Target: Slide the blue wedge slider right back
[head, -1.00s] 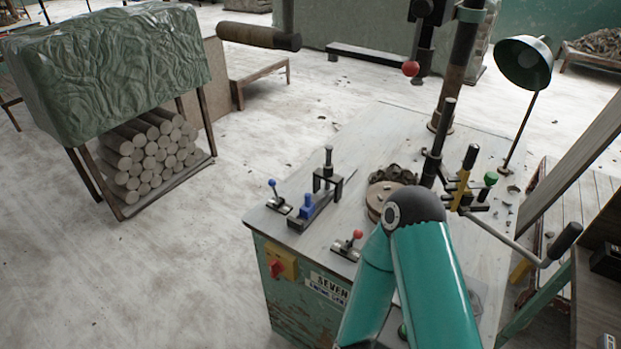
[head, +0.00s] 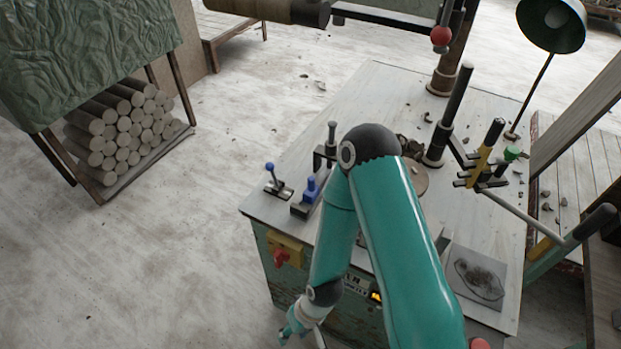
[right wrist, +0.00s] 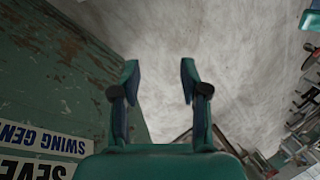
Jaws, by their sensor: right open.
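The blue wedge slider (head: 311,190) sits on its dark rail (head: 300,209) on the bench top, near the left edge. A dark bracket stands just behind it, and my arm covers part of the area to its right. My right gripper (head: 290,328) hangs low in front of the bench, below the top and well apart from the slider. In the right wrist view the right gripper (right wrist: 160,80) is open and empty, with bare floor beyond its fingers. My left gripper is not in view.
A blue-knobbed lever (head: 271,175) stands left of the slider. A red switch on a yellow box (head: 283,252) is on the bench front. A black post (head: 452,110) and a lamp (head: 552,22) rise at the right.

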